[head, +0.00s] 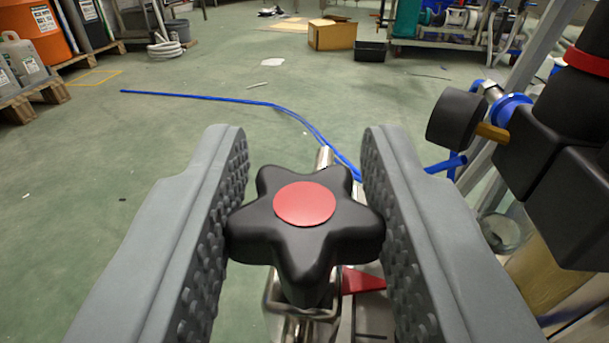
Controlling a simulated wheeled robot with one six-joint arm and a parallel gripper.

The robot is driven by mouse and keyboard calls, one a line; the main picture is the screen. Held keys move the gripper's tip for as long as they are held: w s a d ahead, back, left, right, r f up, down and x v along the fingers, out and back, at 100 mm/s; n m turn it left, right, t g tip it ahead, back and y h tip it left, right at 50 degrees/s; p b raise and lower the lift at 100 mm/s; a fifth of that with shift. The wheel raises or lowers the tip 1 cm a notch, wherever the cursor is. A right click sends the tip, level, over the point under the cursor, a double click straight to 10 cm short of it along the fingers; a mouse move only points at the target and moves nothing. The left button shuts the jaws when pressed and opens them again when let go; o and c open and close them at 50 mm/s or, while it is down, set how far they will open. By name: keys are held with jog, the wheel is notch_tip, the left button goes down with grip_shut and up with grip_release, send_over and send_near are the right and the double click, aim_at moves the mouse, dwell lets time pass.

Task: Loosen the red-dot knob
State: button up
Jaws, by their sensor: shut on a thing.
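The red-dot knob (304,240) is a black star-shaped knob with a round red disc on its top. It stands in the lower middle of the head view, on metal hardware. My gripper (306,205) has its two grey, studded fingers on the left and right sides of the knob. The fingers are shut on the knob's lobes. The knob's stem runs down into a metal bracket (290,320) that is partly hidden below it.
A black knob (455,117) on a brass stem and black blocks (560,185) stand close to the right finger. A blue hose (230,100) lies on the green floor. A cardboard box (332,35) stands far back. The floor at left is mostly clear.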

jog(key=shift+d+n+y, duration=0.1)
jog(key=shift+n+y, duration=0.2)
jog(key=shift+y, duration=0.2)
jog(key=n+y, duration=0.2)
jog(key=y, duration=0.2)
jog(key=shift+n, duration=0.3)
jog(key=shift+n+g+y, duration=0.75)
jog(key=shift+n+y, duration=0.25)
jog(key=shift+y, duration=0.45)
jog(key=shift+n+g+y, duration=0.75)
jog(key=shift+n+y, duration=0.25)
jog(key=shift+y, duration=0.75)
jog(key=o, duration=1)
jog(key=shift+s, duration=0.1)
jog(key=v, duration=1.7)
jog(key=shift+d+r, duration=0.1)
jog(key=shift+r, duration=0.05)
